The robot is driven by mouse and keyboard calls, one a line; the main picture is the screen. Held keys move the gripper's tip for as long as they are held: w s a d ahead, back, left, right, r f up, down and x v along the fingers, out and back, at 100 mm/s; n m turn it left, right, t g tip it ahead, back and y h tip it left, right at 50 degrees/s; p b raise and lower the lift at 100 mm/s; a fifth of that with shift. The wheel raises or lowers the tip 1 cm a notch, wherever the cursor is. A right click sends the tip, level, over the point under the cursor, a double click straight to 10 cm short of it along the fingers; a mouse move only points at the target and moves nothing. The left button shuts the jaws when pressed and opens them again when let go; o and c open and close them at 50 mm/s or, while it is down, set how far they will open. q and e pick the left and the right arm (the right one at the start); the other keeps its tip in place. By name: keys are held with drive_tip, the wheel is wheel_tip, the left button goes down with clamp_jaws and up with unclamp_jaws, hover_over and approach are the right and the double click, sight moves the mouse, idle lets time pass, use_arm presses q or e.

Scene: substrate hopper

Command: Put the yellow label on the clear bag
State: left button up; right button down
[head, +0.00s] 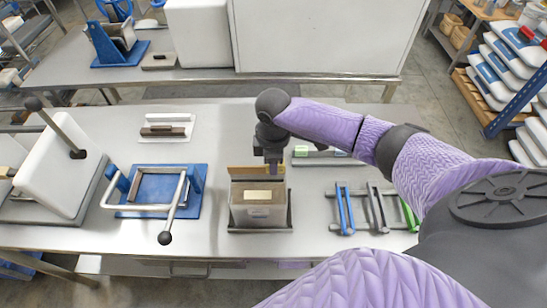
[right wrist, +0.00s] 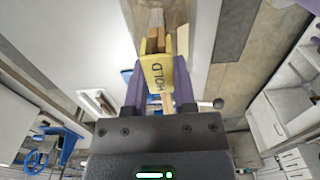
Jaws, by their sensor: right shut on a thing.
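My right gripper (head: 272,168) points down at the back edge of a grey box-shaped holder with brown fill (head: 258,214), near the middle of the table. A pale tan patch lies on the brown top. The clear bag is hard to make out; the filled grey body may be it. My left gripper is out of view.
Left of the holder is a blue-based frame with a ball-ended lever (head: 164,238). Further left stands a white block with a handle (head: 62,165). On the right are blue, grey and green clamp-like bars (head: 345,208). A small rack (head: 166,130) stands behind the blue frame.

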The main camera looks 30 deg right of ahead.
idle(0.3)
drive_tip(key=shift+r+p, duration=0.1)
drive_tip(key=shift+p, duration=0.3)
unclamp_jaws()
idle(0.3)
idle(0.4)
wheel_tip(320, 180, up, 7)
drive_tip(key=p, duration=0.8)
